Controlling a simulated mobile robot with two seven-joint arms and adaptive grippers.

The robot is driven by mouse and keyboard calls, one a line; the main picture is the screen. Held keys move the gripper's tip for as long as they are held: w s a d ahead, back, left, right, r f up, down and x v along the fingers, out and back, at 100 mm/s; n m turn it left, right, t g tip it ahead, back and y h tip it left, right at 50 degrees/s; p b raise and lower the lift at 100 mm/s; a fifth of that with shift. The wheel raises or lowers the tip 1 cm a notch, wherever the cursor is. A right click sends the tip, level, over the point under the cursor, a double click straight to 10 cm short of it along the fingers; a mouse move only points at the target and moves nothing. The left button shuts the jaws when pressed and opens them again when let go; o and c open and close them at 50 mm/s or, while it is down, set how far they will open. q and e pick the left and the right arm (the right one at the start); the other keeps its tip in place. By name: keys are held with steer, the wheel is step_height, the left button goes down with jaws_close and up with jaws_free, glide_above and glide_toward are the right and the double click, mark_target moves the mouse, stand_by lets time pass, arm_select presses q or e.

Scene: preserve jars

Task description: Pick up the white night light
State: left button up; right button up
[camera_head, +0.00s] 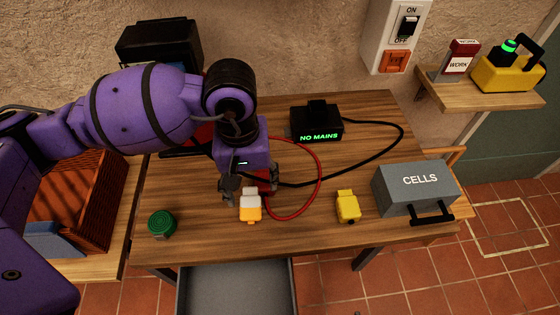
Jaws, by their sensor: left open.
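The white night light (250,203), a small block with a white upper part and an orange-yellow lower part, stands on the wooden table (330,240) near its front edge. My left gripper (249,190) reaches down from above and behind it. Its dark fingers are apart, one on each side of the light's upper end. I cannot tell whether either finger touches the light. My right gripper is not in view.
A red cable (319,183) loops right of the light. A yellow block (348,206), a grey CELLS box (415,186) and a black NO MAINS unit (317,123) stand farther right. A green round object (161,223) is left. An open drawer (237,290) juts out in front.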

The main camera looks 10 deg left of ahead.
mark_target(250, 206)
arm_select(q)
steer(key=shift+s+a+f+m, duration=0.1)
steer(key=shift+s+a+m, duration=0.1)
steer(key=shift+s+a, duration=0.25)
steer(key=shift+s+a+f+m, duration=0.1)
steer(key=shift+s+a+m, duration=0.15)
steer(key=shift+s, duration=0.35)
steer(key=shift+s+f, duration=0.15)
steer(key=shift+f, duration=0.75)
steer(key=f, duration=0.2)
steer(key=d+f+p, duration=0.1)
steer(key=f, duration=0.1)
steer(key=shift+f, duration=0.25)
steer(key=shift+w+f, duration=0.2)
steer(key=shift+f, duration=0.2)
steer(key=shift+c, duration=0.2)
steer(key=c, duration=1.2)
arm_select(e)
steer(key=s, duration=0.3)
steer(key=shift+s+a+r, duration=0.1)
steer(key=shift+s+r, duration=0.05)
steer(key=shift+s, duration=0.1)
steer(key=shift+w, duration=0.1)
